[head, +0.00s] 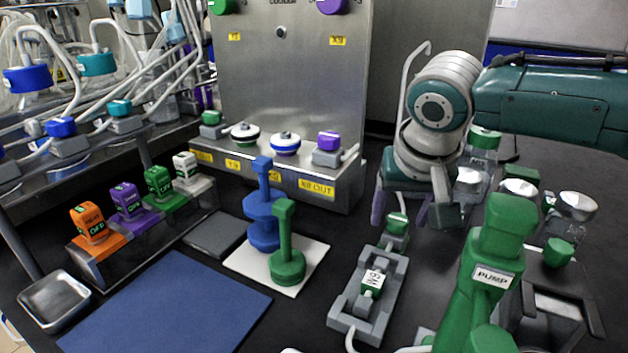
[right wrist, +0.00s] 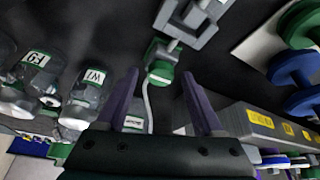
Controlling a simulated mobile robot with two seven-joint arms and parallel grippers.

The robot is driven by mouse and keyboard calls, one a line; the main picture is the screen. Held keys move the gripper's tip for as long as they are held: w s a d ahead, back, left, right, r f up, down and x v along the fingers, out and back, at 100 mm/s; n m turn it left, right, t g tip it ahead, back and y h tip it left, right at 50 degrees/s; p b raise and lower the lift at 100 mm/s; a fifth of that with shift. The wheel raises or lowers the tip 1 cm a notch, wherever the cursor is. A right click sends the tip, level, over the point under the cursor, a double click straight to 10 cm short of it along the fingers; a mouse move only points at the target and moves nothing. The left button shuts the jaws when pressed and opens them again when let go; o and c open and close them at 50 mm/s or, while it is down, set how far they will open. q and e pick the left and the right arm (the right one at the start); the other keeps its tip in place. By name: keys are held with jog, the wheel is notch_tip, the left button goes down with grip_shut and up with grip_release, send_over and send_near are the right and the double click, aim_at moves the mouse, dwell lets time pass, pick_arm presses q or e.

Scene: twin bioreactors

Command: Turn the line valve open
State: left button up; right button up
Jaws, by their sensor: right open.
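A small valve with a green top (head: 397,223) and a grey body sits at the far end of a grey frame (head: 345,304) on the black bench; I take it to be the line valve. In the right wrist view the green valve (right wrist: 160,62) lies just beyond the fingertips, with a pale tube running from it. A green block with a white label (head: 372,283) sits in the frame. My left gripper is out of view.
A green pump (head: 497,232) stands to the right, near the frame. Jars with silvery lids (head: 520,188) stand behind it. A green and a blue dumbbell-shaped piece (head: 287,262) stand on a white plate left of the frame. The metal panel (head: 290,80) rises behind.

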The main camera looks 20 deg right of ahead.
jog(key=shift+c, duration=0.2)
grip_shut()
dwell(0.3)
